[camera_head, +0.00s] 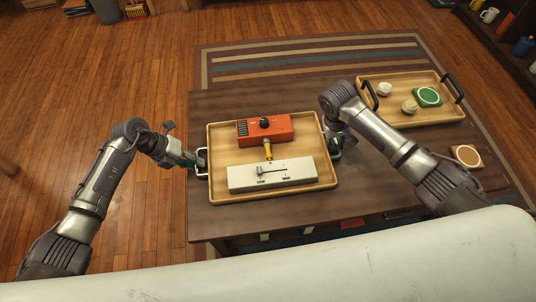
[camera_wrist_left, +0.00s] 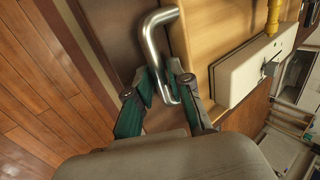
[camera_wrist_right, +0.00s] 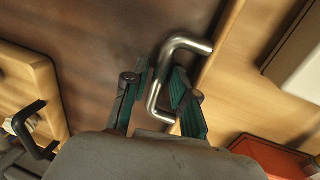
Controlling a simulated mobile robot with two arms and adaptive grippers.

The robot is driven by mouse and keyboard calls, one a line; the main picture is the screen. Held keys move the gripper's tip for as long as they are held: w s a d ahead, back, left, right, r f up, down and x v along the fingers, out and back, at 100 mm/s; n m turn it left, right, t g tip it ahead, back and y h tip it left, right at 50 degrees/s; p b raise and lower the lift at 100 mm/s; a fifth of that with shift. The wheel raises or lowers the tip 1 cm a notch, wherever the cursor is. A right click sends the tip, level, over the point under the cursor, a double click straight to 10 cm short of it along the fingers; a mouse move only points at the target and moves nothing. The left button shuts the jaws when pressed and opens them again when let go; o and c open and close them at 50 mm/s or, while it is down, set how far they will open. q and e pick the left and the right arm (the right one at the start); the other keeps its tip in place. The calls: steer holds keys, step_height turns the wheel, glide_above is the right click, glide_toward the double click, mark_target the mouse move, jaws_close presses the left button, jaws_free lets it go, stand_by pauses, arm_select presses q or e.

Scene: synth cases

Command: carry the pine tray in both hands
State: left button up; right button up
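The pine tray (camera_head: 218,133) lies on the table, with a bent steel handle at each short end. It carries an orange-red box (camera_head: 264,129) with a black knob and a white box (camera_head: 271,175) with a small lever. A yellow piece (camera_head: 268,150) stands between them. My left gripper (camera_head: 196,163) is at the left handle; in the left wrist view its fingertips (camera_wrist_left: 162,86) close on the steel handle (camera_wrist_left: 152,42). My right gripper (camera_head: 335,146) is at the right end, partly behind my forearm. In the right wrist view its fingers (camera_wrist_right: 160,88) stand either side of the handle (camera_wrist_right: 187,42), apparently with a gap.
A second wooden tray (camera_head: 396,81) with black handles stands at the table's right, holding two small cups (camera_head: 385,89) (camera_head: 410,106) and a green item (camera_head: 428,96). A round-topped coaster (camera_head: 466,156) lies near the right edge. The table's front left (camera_head: 230,222) is bare.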

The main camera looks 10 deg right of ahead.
arm_select(q)
jaws_close()
arm_select(e)
jaws_close()
arm_select(q)
steer(key=shift+r, duration=0.1)
